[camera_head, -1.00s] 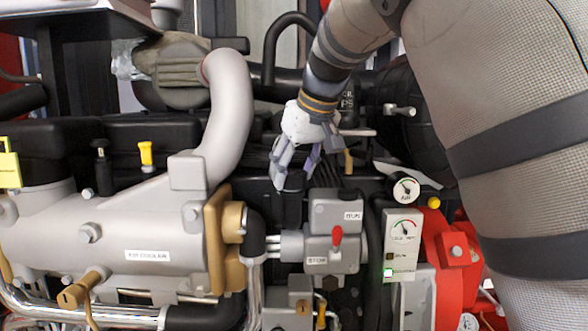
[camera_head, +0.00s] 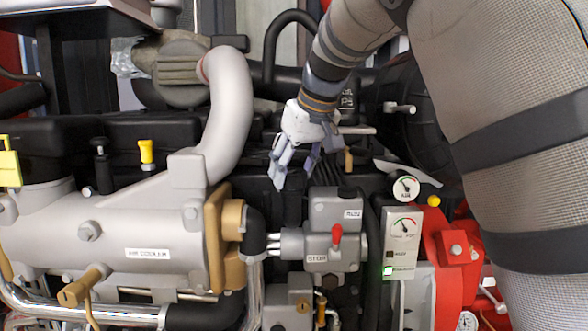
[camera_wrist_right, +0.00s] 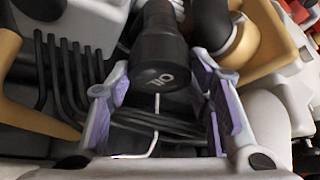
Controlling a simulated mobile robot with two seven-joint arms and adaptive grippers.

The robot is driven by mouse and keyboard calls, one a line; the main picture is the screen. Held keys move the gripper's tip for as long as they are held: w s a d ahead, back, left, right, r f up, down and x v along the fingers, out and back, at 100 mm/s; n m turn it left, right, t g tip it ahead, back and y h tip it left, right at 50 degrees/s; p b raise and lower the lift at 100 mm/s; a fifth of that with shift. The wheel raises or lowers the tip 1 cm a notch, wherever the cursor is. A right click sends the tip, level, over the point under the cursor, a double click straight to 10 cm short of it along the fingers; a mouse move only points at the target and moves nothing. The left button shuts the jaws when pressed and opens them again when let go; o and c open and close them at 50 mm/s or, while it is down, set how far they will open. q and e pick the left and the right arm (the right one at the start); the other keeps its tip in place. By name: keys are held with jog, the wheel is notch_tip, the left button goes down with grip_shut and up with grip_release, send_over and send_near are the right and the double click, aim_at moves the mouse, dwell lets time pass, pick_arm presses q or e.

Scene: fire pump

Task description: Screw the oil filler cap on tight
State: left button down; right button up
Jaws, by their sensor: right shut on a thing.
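The oil filler cap (camera_wrist_right: 160,76) is black and round, marked OIL on its end, and shows in the upper middle of the right wrist view. My right gripper (camera_head: 291,172) is behind the grey control block in the head view, pointing down into the engine. The cap is hidden in the head view. The filler neck's seat and the cap's thread cannot be made out. My left gripper is not in view.
A grey block with a red lever (camera_head: 337,235) stands just in front of the gripper. A large silver pipe (camera_head: 229,115) rises to its left. Gauges (camera_head: 405,188) and a red housing (camera_head: 455,250) lie right. Several thin black tubes (camera_wrist_right: 75,65) run close by the fingers.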

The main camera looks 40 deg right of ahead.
dwell(0.6)
jog(key=o, duration=0.9)
jog(key=shift+f, duration=0.1)
grip_shut()
jog(key=m, duration=0.1)
jog(key=m+h, duration=0.1)
jog(key=m, duration=0.1)
jog(key=shift+a+g+h, duration=0.15)
jog(key=shift+g+h, duration=0.15)
jog(key=shift+m, duration=0.3)
jog(key=m+g+h, duration=0.1)
jog(key=m, duration=0.2)
jog(key=shift+w+h, duration=0.1)
jog(key=shift+h, duration=0.2)
